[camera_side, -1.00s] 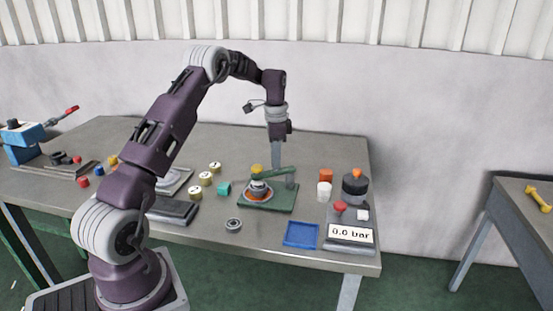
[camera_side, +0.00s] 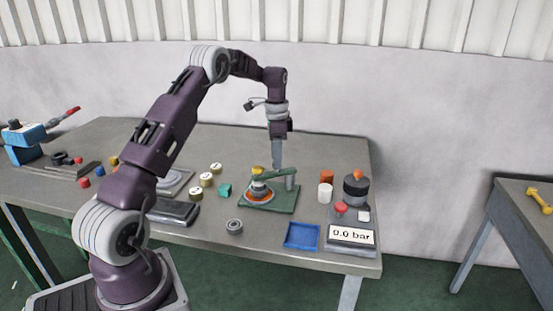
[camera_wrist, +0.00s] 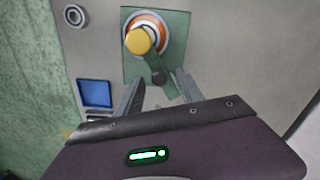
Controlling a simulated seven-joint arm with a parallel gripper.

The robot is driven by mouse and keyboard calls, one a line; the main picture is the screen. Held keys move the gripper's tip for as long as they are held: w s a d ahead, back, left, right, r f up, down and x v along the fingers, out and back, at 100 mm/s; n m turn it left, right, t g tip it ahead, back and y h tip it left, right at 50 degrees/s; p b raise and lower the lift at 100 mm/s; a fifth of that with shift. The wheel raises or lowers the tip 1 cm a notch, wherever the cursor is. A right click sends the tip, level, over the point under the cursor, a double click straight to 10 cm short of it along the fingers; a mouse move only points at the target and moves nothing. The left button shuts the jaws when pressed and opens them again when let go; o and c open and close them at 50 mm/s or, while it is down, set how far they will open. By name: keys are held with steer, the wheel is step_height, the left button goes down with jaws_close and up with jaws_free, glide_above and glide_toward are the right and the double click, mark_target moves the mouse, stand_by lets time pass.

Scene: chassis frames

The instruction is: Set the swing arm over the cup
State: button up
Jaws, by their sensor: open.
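The swing arm (camera_side: 277,173) is a green bar on a post, with a yellow knob (camera_side: 258,169) at its free end. It stands on a green base plate (camera_side: 282,205). The knob end lies over the cup (camera_side: 259,188), which sits in an orange ring; the wrist view also shows the yellow knob (camera_wrist: 139,41) above the ring, hiding most of the cup. My gripper (camera_side: 277,165) points down just above the bar, near the post. In the wrist view my gripper (camera_wrist: 158,88) is open, its fingers apart on either side of the dark pivot end, with nothing held.
White (camera_side: 325,193) and orange cylinders and a dark pot (camera_side: 355,190) are to the right. A bearing ring (camera_side: 234,227) and a teal block (camera_side: 224,190) lie left.

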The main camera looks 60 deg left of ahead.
step_height(320, 180, up, 6)
steer(key=shift+r, duration=0.1)
stand_by(0.4)
steer(key=s+d+r+n+t, duration=0.1)
steer(key=s+d+r+t, duration=0.1)
steer(key=s+d+r, duration=0.65)
steer(key=s+d+r+n+t, duration=0.1)
steer(key=s+d+r+n, duration=0.15)
steer(key=d+r, duration=0.65)
steer(key=s+d+f+t, duration=0.1)
steer(key=s+d+f, duration=0.1)
steer(key=s+d, duration=0.2)
steer(key=s+d+f+n, duration=0.1)
steer(key=s+d+f, duration=0.2)
steer(key=s, duration=0.6)
steer(key=s+d+f+n+t, duration=0.1)
steer(key=s+d+f, duration=0.1)
steer(key=s+d, duration=0.3)
steer(key=shift+s+d+f+t, duration=0.15)
steer(key=shift+s+f+t, duration=0.15)
steer(key=shift+s, duration=0.45)
